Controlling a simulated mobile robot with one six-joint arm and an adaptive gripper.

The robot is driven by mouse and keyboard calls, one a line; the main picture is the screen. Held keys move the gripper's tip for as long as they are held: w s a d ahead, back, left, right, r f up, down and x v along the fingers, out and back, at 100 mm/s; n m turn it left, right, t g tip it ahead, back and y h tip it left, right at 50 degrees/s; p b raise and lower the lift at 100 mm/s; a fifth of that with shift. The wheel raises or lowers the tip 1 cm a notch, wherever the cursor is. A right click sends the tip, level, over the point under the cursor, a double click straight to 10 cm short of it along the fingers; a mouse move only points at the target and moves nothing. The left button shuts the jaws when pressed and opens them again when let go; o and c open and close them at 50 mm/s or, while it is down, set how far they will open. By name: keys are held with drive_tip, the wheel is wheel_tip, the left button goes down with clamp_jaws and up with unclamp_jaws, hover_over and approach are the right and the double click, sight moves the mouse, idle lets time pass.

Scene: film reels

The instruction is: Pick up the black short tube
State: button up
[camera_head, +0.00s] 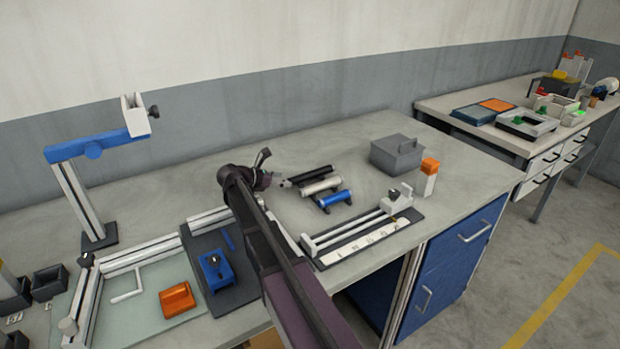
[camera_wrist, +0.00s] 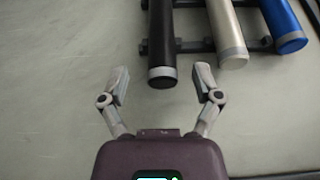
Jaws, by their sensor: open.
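The black short tube (camera_wrist: 161,45) lies on a dark rack in the wrist view, its near end between and just ahead of my open fingertips. In the head view the black tube (camera_head: 311,174) is the farthest of three tubes lying side by side. My gripper (camera_wrist: 161,82) is open and empty, with one finger on each side of the tube's end and gaps to both. In the head view my gripper (camera_head: 284,182) is at the left ends of the tubes, partly hidden by my arm.
A silver tube (camera_wrist: 228,35) and a blue tube (camera_wrist: 284,25) lie right of the black one on the same rack (camera_wrist: 195,46). A grey box (camera_head: 397,155), an orange-topped white bottle (camera_head: 427,178) and a long ruler fixture (camera_head: 362,240) stand nearby. Bench behind the tubes is clear.

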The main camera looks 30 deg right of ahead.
sight(310, 175)
drive_tip(key=shift+b+x, duration=0.6)
drive_tip(key=shift+x, duration=1.25)
drive_tip(key=shift+f, duration=0.1)
drive_tip(key=shift+s, duration=0.1)
clamp_jaws()
